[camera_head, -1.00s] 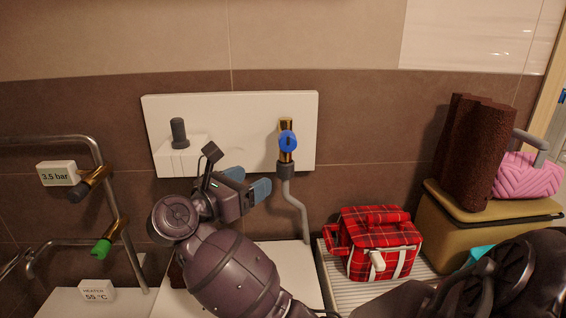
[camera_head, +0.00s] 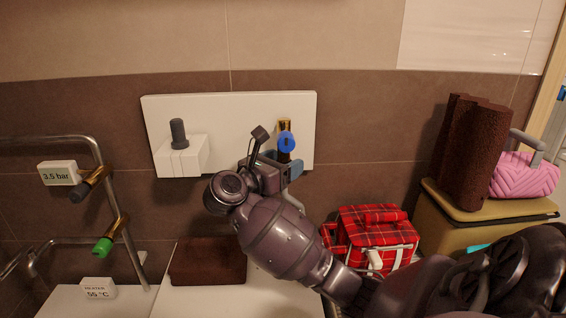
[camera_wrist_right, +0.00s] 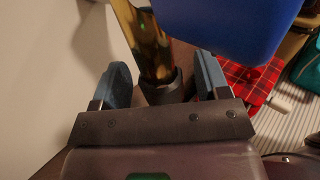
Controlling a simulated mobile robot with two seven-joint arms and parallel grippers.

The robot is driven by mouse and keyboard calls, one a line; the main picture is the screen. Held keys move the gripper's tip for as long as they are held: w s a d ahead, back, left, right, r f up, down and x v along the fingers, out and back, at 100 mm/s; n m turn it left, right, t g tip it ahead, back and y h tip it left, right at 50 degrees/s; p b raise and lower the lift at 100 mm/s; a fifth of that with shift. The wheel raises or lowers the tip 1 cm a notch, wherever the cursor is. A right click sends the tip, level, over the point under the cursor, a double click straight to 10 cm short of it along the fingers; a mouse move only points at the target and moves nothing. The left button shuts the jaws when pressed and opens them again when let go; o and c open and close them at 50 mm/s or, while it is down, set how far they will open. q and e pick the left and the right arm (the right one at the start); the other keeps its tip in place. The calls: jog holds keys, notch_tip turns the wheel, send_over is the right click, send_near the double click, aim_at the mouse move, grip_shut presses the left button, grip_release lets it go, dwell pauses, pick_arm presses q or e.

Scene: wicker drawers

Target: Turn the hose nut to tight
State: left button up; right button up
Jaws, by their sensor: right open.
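The hose nut (camera_wrist_right: 162,88) is a dark grey collar below the brass valve pipe (camera_head: 285,130) in the right wrist view. The valve has a blue handle (camera_head: 286,143), which is large at the top of the wrist view (camera_wrist_right: 228,25). In the head view my right gripper hides the nut. My right gripper (camera_wrist_right: 163,80) is open, with one blue-grey finger on each side of the nut; I cannot tell whether either touches it. In the head view the gripper (camera_head: 286,168) is just below the blue handle. My left gripper is not in view.
A white wall panel (camera_head: 225,110) carries the valve and a grey knob (camera_head: 178,133). Pipes with a green-handled valve (camera_head: 103,247) stand at left. A brown folded item (camera_head: 208,262) lies below. A red plaid bag (camera_head: 375,235) and a tan box (camera_head: 440,235) stand right.

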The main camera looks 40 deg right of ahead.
jog(key=c, duration=0.9)
jog(key=shift+c, duration=0.2)
